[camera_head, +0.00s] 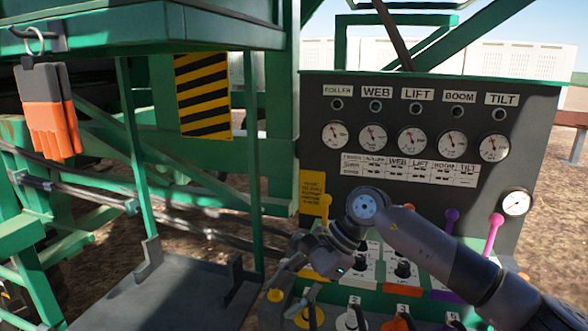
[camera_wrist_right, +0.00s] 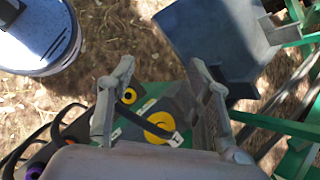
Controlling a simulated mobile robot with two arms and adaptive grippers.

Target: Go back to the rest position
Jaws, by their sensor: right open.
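My right gripper (camera_head: 290,280) shows in the head view in front of the lower left part of the dark control panel (camera_head: 395,255), with its arm coming in from the right. In the right wrist view the two fingers of this gripper (camera_wrist_right: 158,80) are spread apart with nothing held between them. Beyond them lie a yellow round knob (camera_wrist_right: 159,127) and a smaller yellow ring (camera_wrist_right: 129,96). My left gripper is in neither view. The wrist and forearm hide part of the panel's levers and labels.
Gauges (camera_head: 411,139) line the panel, with purple (camera_head: 451,220) and pink (camera_head: 493,233) levers below. Orange gloves (camera_head: 50,128) hang at the left on the green frame (camera_head: 277,120). A dark platform (camera_head: 150,295) lies left of the gripper. A round white-topped object (camera_wrist_right: 40,35) shows in the wrist view.

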